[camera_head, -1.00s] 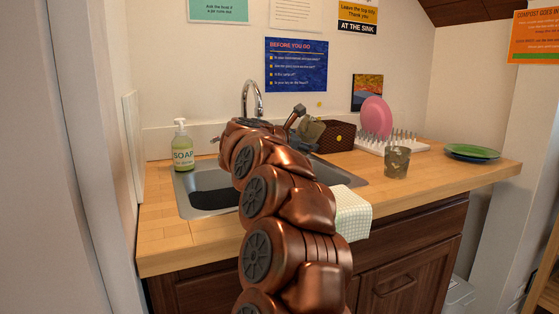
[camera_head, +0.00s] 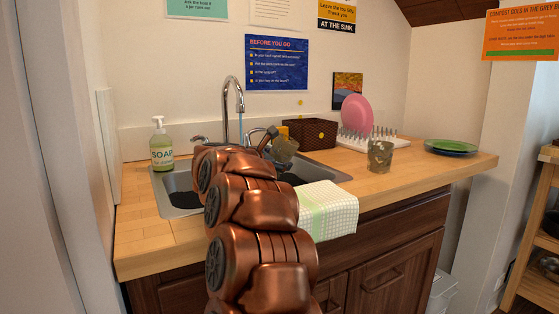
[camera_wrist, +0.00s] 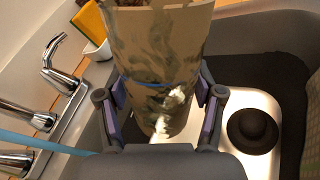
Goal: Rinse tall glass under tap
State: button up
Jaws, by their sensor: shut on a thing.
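My gripper (camera_wrist: 162,88) is shut on a tall, greyish-brown patterned glass (camera_wrist: 158,45), with a finger on each side. In the head view the glass (camera_head: 285,150) is tilted over the sink (camera_head: 160,192), to the right of the tap (camera_head: 233,88). A thin blue stream of water (camera_head: 240,122) falls from the tap. The stream (camera_wrist: 40,144) also shows at the left of the wrist view and passes behind my gripper's body. I cannot tell whether it touches the glass. My arm hides part of the sink.
A soap bottle (camera_head: 162,145) stands left of the sink. A similar cup (camera_head: 380,157), a rack with a pink plate (camera_head: 357,114), a brown basket (camera_head: 311,134) and a green plate (camera_head: 450,146) are on the right. A checked towel (camera_head: 328,208) hangs over the front edge.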

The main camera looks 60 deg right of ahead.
jog(key=w+a+f+p, duration=0.1)
jog(key=w+a+p, duration=0.1)
jog(key=w, duration=0.4)
jog(key=w+a+f+p, duration=0.1)
jog(key=w+a+p, duration=0.1)
jog(key=w, duration=0.4)
jog(key=shift+w+f, duration=0.3)
dwell(0.4)
jog(key=shift+d+f+b, duration=0.1)
jog(key=shift+d+b, duration=0.05)
jog(key=shift+b, duration=0.2)
dwell(0.4)
jog(key=shift+s+d+b, duration=0.2)
jog(key=shift+d+b, duration=0.1)
jog(key=shift+w+a+b, duration=0.2)
jog(key=shift+a+b, duration=0.35)
jog(key=shift+b, duration=0.1)
